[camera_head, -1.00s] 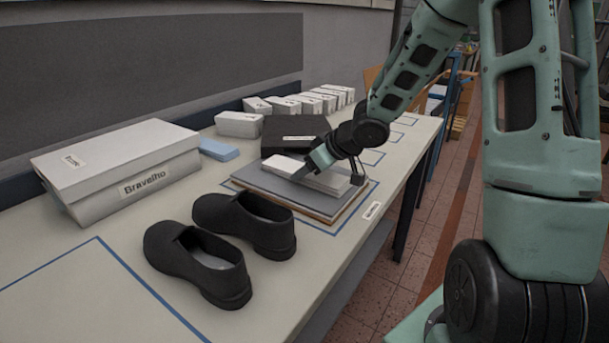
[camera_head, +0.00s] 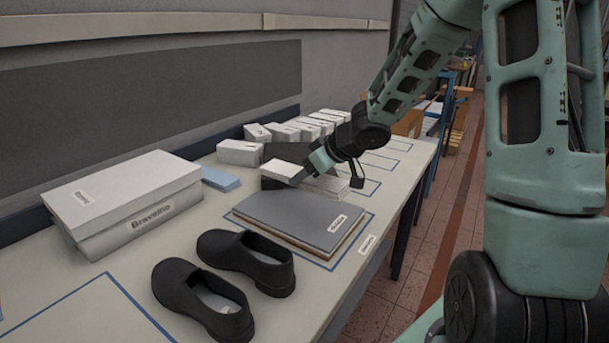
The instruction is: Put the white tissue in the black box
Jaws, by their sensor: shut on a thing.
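The white tissue (camera_head: 282,171) is a flat white stack. My gripper (camera_head: 303,177) is shut on it and hides its middle. The tissue is clear of the grey board stack (camera_head: 290,213) and overlaps the front of the black box (camera_head: 290,152) in the picture. I cannot tell how high it is over the box or whether it touches it. The black box lies flat behind the board stack, and my gripper and the tissue hide much of it.
A pair of black shoes (camera_head: 245,258) stands at the front of the table (camera_head: 60,285). A white shoebox (camera_head: 125,200) and a blue pad (camera_head: 220,179) lie to the left. Several small white boxes (camera_head: 240,152) line the back.

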